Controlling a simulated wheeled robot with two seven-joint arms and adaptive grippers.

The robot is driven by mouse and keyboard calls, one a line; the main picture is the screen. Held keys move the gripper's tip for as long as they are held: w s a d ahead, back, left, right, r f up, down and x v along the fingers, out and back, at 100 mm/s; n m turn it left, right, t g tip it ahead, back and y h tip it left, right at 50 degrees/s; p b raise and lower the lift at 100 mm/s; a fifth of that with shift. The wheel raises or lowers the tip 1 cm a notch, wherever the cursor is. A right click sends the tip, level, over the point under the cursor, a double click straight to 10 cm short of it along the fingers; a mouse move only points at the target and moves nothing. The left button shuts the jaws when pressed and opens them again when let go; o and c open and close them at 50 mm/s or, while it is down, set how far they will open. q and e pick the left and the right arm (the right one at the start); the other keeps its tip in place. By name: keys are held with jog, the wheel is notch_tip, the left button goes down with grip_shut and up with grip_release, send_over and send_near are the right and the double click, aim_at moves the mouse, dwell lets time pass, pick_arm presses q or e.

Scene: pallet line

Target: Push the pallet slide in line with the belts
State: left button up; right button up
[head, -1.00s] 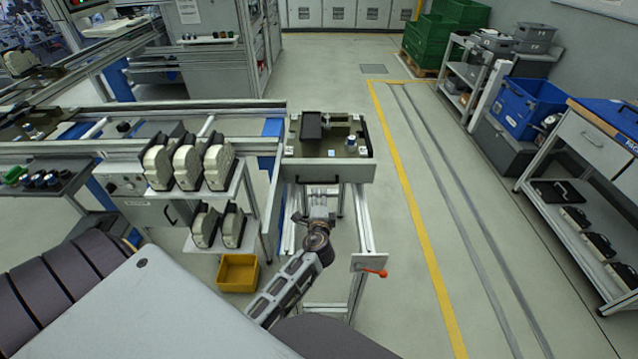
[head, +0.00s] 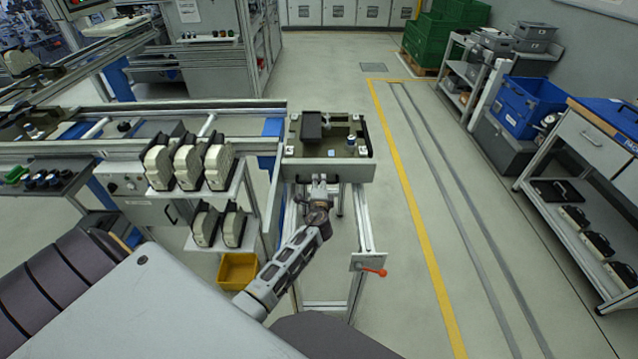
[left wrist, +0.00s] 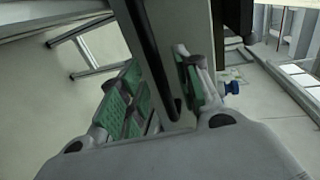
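The pallet slide (head: 300,170) is a dark tray with a pale front panel, on metal rails at the right end of the belts (head: 110,146). Its front stands a little nearer to me than the belts' front edge. A dark block and small fittings lie on it. My left gripper (head: 318,184) is at the panel's black handle, hiding part of it. In the left wrist view the handle (left wrist: 151,55) runs between the two green-padded fingers (left wrist: 160,95), which stand apart. I cannot tell whether they touch it. My right gripper is out of view.
A shelf (head: 190,190) with several white-and-black parts stands left of the rails, a yellow bin (head: 238,271) below. A red lever (head: 374,271) sits at the rails' near right end.

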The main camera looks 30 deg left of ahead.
pick_arm(q)
jog(key=shift+w+a+f, duration=0.1)
jog(key=shift+w+a, duration=0.25)
jog(key=shift+w, duration=0.2)
grip_shut()
